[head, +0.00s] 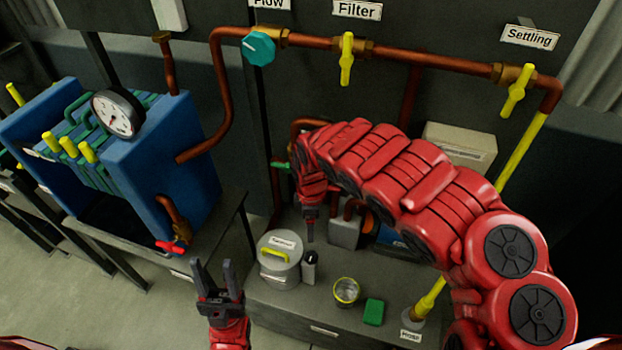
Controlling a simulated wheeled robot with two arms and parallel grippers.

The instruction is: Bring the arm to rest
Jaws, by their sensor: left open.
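My left gripper (214,266) points up at the bottom centre-left, its two dark fingers spread apart with nothing between them. It shows in front of the floor, left of the lidded grey pot (280,272). My right arm (400,185) is a thick red segmented arm that comes in from the lower right and arches over the bench. Its gripper (309,232) hangs down behind the pot, near the grey box-shaped part under the pipe. It is small and dark there, so its jaws are hard to make out.
The bench (300,305) holds a black bottle (310,268), a glass jar (346,291) and a green block (374,312). A blue press (190,150) with a gauge (116,112) stands left. A copper pipe (420,58) with yellow valve handles (346,60) runs above.

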